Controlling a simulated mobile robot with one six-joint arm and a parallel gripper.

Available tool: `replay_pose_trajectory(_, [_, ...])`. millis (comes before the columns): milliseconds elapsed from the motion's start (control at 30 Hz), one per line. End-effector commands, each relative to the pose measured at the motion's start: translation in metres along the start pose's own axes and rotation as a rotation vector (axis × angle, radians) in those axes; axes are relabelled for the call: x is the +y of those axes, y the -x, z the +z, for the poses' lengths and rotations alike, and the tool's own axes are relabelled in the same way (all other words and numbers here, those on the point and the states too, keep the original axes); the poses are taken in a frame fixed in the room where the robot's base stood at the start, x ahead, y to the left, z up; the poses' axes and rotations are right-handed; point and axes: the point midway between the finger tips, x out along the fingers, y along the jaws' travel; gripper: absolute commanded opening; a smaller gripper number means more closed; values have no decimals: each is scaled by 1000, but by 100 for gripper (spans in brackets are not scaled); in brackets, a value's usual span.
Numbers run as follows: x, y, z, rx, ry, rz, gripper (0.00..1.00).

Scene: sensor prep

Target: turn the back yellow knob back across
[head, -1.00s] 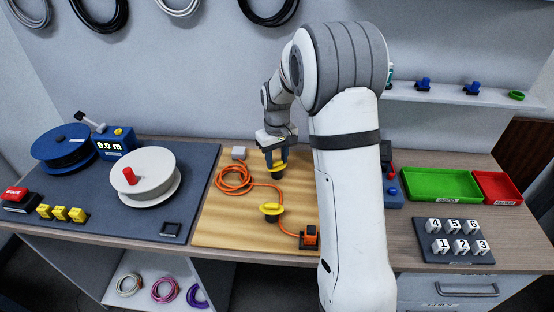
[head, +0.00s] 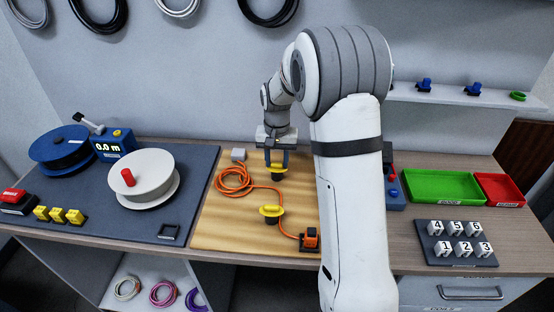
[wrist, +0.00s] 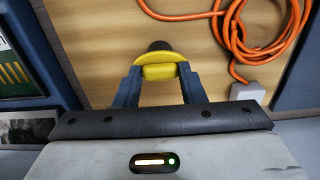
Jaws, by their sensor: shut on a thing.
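The back yellow knob (wrist: 158,71) stands on the wooden board (head: 225,228) on a dark base. My gripper (wrist: 157,82) is shut on it, with one finger at each side of its yellow grip bar in the wrist view. In the head view my gripper (head: 276,166) points down over the back of the board and hides most of this knob, with only a bit of yellow and the dark base showing. The front yellow knob (head: 271,211) stands nearer the board's front edge, apart from my gripper.
A small grey block (head: 238,154) sits behind the coil. A white reel (head: 150,172) stands on the left mat. My arm hides the board's right part.

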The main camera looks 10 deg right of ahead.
Motion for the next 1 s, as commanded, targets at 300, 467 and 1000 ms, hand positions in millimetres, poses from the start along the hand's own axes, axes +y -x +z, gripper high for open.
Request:
replay_pose_trajectory(300, [0, 2, -2, 6, -11, -2, 14])
replay_pose_trajectory(467, [0, 2, -2, 6, -11, -2, 40])
replay_pose_trajectory(1000, [0, 6, -1, 3, -9, -1, 58])
